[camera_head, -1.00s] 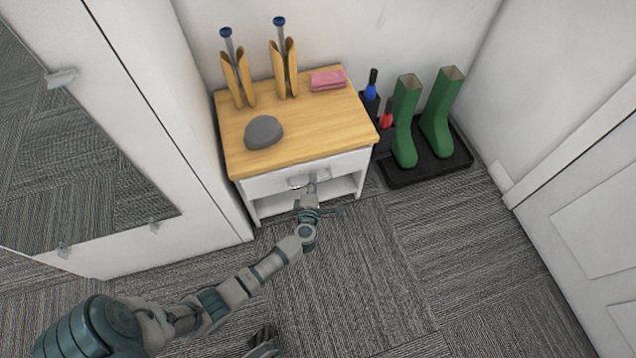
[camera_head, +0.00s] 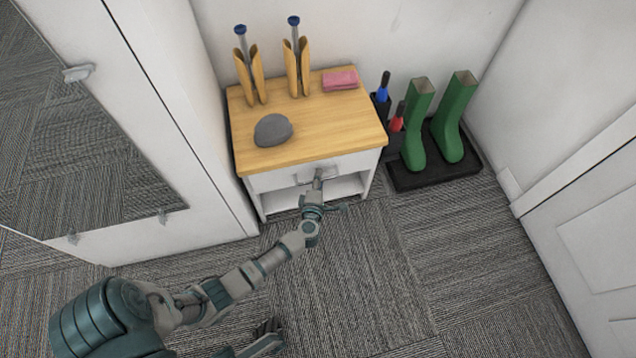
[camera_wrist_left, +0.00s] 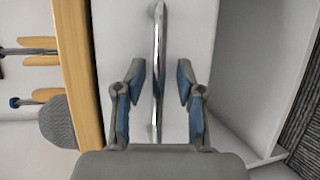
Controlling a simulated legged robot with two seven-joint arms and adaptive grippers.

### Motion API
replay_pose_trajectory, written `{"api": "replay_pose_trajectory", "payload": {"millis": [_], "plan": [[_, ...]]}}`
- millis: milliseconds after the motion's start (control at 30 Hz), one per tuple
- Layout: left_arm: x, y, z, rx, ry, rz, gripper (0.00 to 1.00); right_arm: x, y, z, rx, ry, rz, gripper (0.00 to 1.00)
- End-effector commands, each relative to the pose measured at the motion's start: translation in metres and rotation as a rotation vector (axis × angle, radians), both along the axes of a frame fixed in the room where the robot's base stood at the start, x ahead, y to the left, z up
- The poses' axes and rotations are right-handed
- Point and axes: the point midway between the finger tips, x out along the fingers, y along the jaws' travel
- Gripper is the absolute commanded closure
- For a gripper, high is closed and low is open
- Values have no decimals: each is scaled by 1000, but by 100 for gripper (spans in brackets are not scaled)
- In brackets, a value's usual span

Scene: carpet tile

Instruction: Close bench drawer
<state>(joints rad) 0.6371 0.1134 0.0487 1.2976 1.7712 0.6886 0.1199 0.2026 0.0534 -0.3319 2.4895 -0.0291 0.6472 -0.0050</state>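The bench (camera_head: 335,112) has a light wood top and a white body against the wall. Its white drawer front (camera_head: 275,179) lies under the top's front edge, and I see no clear gap above it. A silver bar handle (camera_wrist_left: 159,75) runs along the drawer front (camera_wrist_left: 185,30) in the left wrist view. My left gripper (camera_head: 318,188) is at the handle in the head view. In the wrist view its fingers (camera_wrist_left: 160,85) are apart, one on each side of the bar, with gaps to it. Part of my right gripper (camera_head: 268,335) shows at the bottom, dark and cut off.
A grey cap-like object (camera_head: 272,130), a pink cloth (camera_head: 340,80) and two wooden shoe trees (camera_head: 298,70) rest on the bench top. Green boots (camera_head: 453,120) stand on a black tray (camera_head: 440,175) at right. A white mirrored cabinet (camera_head: 175,110) is at left. Carpet in front is clear.

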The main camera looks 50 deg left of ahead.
Motion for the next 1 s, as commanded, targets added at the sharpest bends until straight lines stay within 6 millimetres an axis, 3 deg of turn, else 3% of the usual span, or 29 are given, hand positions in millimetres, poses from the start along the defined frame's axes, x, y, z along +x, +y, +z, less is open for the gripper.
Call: {"api": "replay_pose_trajectory", "payload": {"millis": [500,700,1000], "plan": [[-70,-69,15,-6,2,-2,63,1,0,-1,-1,2,0,60],[-80,-79,19,-4,3,-1,63,1,0,-1,-1,3,0,60],[-81,-80,19,-4,3,-2,63,4,0,-3,-1,7,0,60]]}}
